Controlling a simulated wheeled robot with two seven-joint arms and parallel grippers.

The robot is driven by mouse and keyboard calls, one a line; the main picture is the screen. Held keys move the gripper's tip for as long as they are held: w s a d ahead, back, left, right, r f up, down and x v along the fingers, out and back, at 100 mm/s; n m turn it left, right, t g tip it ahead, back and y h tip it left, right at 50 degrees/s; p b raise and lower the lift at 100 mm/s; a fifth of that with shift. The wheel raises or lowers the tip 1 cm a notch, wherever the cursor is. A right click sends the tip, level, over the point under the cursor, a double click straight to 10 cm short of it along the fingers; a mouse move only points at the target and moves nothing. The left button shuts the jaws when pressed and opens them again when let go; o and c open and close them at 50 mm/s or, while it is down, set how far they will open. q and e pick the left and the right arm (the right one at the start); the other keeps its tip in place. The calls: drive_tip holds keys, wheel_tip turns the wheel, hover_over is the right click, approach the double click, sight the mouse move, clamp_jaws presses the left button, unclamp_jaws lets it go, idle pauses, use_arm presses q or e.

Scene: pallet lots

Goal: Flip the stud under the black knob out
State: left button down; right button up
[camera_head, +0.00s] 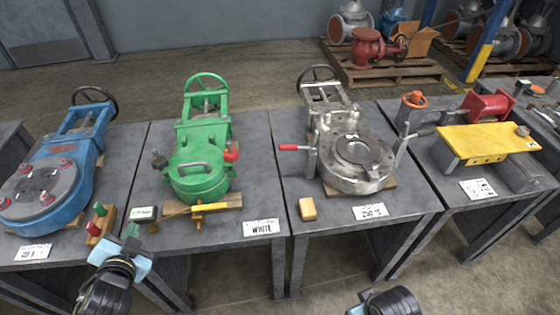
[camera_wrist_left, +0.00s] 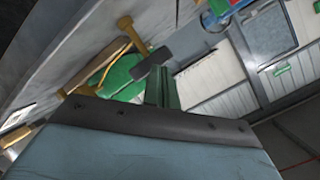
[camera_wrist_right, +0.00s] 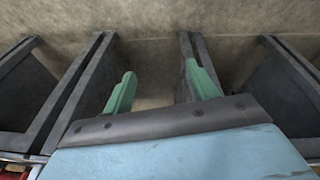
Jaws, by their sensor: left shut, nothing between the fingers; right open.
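The green valve (camera_head: 200,172) sits on a wooden board on the second table. A black knob (camera_head: 158,160) is on the left side of its round body, and a red knob (camera_head: 232,152) is on the right side. The stud under the black knob is too small to make out. My left gripper (camera_head: 131,231) is shut and empty near the front left of that table, apart from the valve. In the left wrist view its fingers (camera_wrist_left: 160,88) point toward the green valve (camera_wrist_left: 122,74), with a dark piece beside them. My right gripper (camera_wrist_right: 162,85) is open and empty, low before the tables.
A brass-yellow tool (camera_head: 198,207) lies before the green valve, near a small labelled block (camera_head: 143,213) and a WHITE card (camera_head: 261,228). A blue valve (camera_head: 50,185) stands left and a grey valve (camera_head: 352,155) right. Gaps separate the tables.

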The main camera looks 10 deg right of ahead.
sight(162, 159)
use_arm(q)
drive_tip(key=w+d+r+m+t+h, duration=0.1)
drive_tip(key=w+d+r+m+h, duration=0.4)
drive_tip(key=m+h, duration=0.5)
drive_tip(key=w+r+m, duration=0.1)
drive_tip(key=r+m, duration=0.1)
drive_tip(key=m, duration=0.2)
drive_tip(key=shift+w+d+t+b, duration=0.15)
drive_tip(key=shift+w+t+b, duration=0.05)
drive_tip(key=shift+t+b, duration=0.2)
use_arm(e)
drive_tip(key=s+d+f, duration=0.1)
drive_tip(key=d+f, duration=0.2)
drive_tip(key=f, duration=0.3)
drive_tip(key=shift+d+f, duration=0.2)
drive_tip(key=shift+f, duration=0.05)
